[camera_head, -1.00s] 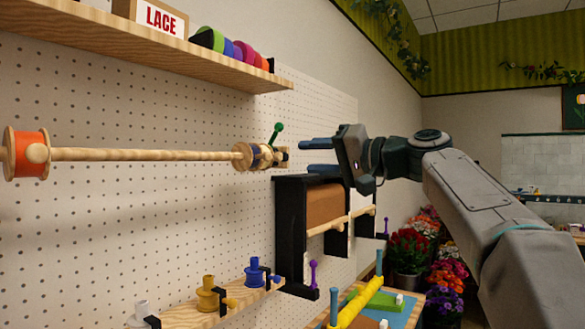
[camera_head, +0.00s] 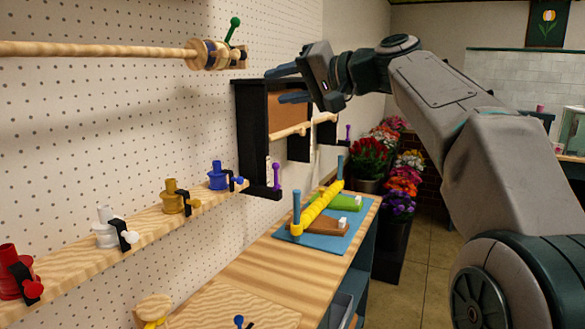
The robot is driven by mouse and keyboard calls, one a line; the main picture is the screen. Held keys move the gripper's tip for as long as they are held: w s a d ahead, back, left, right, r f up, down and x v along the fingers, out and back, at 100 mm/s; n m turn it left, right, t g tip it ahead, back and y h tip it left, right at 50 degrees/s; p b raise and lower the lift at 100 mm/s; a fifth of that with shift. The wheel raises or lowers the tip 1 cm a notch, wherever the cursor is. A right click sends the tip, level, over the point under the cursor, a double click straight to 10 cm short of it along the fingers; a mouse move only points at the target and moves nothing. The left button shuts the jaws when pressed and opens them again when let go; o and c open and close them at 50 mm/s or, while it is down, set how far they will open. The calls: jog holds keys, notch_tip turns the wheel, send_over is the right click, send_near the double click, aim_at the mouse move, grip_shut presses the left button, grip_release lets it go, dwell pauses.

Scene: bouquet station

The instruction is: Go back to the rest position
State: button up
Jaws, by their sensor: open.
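My gripper (camera_head: 283,84) is in the upper middle of the head view. Its two blue fingers point left toward the pegboard and are apart, with nothing between them. It is in front of the upper part of a black-framed paper roll holder (camera_head: 252,135), hiding part of it. Whether it touches the holder cannot be told. My arm reaches up from the lower right. A wooden ribbon rod (camera_head: 95,50) with a spool and a green-knobbed lever (camera_head: 233,27) at its end is on the pegboard, left of my gripper and apart from it.
A wooden shelf (camera_head: 70,262) holds red, white, yellow and blue spools. Below stands a wooden worktable (camera_head: 262,272) with a blue mat (camera_head: 285,240) and a yellow roller (camera_head: 322,208). Flower buckets (camera_head: 398,205) stand behind. Tiled floor (camera_head: 425,275) is clear at right.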

jog(key=s+d+f+m+g+h, duration=0.1)
jog(key=s+d+f+h, duration=0.15)
jog(key=f, duration=0.45)
jog(key=s+d+f+h, duration=0.1)
jog(key=s+f+h, duration=0.15)
jog(key=f, duration=0.45)
jog(key=s+d+f+m+g+h, duration=0.1)
jog(key=s+d+f+h, duration=0.15)
jog(key=f, duration=0.45)
jog(key=s+d+f+g+h, duration=0.1)
jog(key=s+d+f+h, duration=0.1)
jog(key=s+f, duration=0.4)
jog(key=s+d+f+g+h, duration=0.1)
jog(key=s+d+f+h, duration=0.1)
jog(key=s+d+f, duration=0.3)
jog(key=s+d+f+n+g+h, duration=0.1)
jog(key=s+d+f+h, duration=0.1)
jog(key=s+f, duration=0.6)
notch_tip(320, 180, down, 4)
jog(key=shift+s+d+f, duration=0.2)
jog(key=shift+s+d, duration=0.15)
jog(key=shift+d, duration=0.4)
jog(key=shift+c, duration=0.6)
jog(key=shift+a, duration=0.1)
